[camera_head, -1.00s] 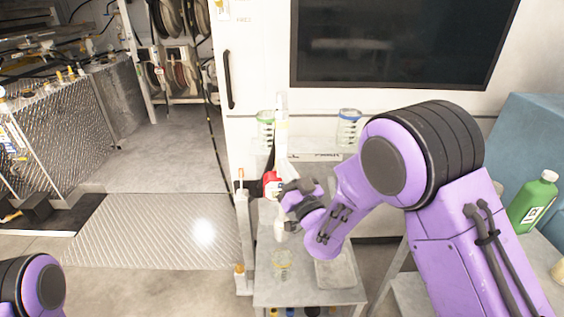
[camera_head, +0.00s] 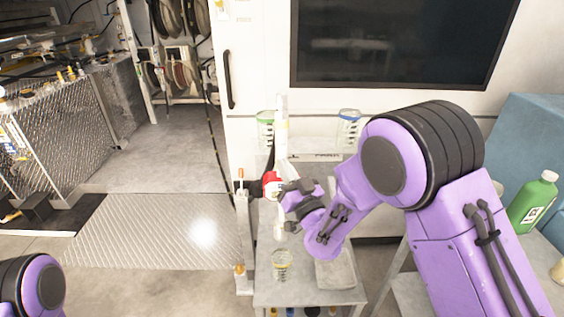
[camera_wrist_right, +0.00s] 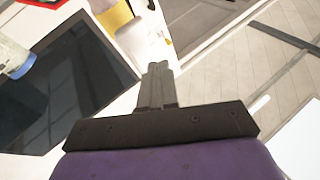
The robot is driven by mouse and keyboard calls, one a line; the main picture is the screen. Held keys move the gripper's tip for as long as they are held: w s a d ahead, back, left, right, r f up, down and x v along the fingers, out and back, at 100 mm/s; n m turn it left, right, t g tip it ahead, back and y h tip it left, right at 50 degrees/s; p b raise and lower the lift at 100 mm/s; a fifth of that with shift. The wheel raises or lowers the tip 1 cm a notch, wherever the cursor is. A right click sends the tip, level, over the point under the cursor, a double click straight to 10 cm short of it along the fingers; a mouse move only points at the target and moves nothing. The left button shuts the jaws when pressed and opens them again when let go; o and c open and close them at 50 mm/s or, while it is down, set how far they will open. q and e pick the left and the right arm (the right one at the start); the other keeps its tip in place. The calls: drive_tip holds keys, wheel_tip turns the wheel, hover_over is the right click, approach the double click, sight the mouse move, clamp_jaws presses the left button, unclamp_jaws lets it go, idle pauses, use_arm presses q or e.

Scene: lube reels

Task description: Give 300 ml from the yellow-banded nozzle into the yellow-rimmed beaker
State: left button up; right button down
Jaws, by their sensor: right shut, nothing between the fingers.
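The yellow-rimmed beaker (camera_head: 281,265), clear with dark markings, stands upright on the small grey bench. Above it hangs a nozzle (camera_head: 271,185) with a red part and a pale lower end; no yellow band on it is clear in the head view. A yellow part (camera_wrist_right: 115,15) shows at the top of the right wrist view. My right gripper (camera_head: 286,196) is just right of the nozzle; I cannot tell if they touch. In the right wrist view its fingers (camera_wrist_right: 158,80) are shut and empty. My left gripper is out of view.
A green-rimmed beaker (camera_head: 265,130) and a blue-rimmed beaker (camera_head: 348,130) stand behind, near the wall. A shallow grey tray (camera_head: 335,270) lies right of the yellow-rimmed beaker. A green bottle (camera_head: 533,202) is at far right. Ribbed floor plate (camera_head: 160,232) lies open at left.

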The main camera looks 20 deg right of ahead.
idle(0.5)
drive_tip(key=shift+w+d+f+b, duration=0.1)
drive_tip(key=shift+w+f+b, duration=0.05)
drive_tip(key=shift+w+b, duration=0.2)
drive_tip(key=shift+w+d+f, duration=0.15)
drive_tip(key=shift+w, duration=0.4)
idle(0.9)
drive_tip(key=shift+s, duration=0.1)
drive_tip(key=shift+s+a+r, duration=0.15)
drive_tip(key=shift+s+r, duration=0.05)
drive_tip(key=shift+s, duration=0.25)
drive_tip(key=shift+s+a+r, duration=0.1)
drive_tip(key=shift+s+r, duration=0.05)
drive_tip(key=shift+s, duration=0.25)
drive_tip(key=s, duration=0.1)
drive_tip(key=s+a+r, duration=0.1)
drive_tip(key=s, duration=0.2)
drive_tip(key=shift+s+a+r, duration=0.15)
drive_tip(key=shift+s+r, duration=0.1)
drive_tip(key=shift+r, duration=0.05)
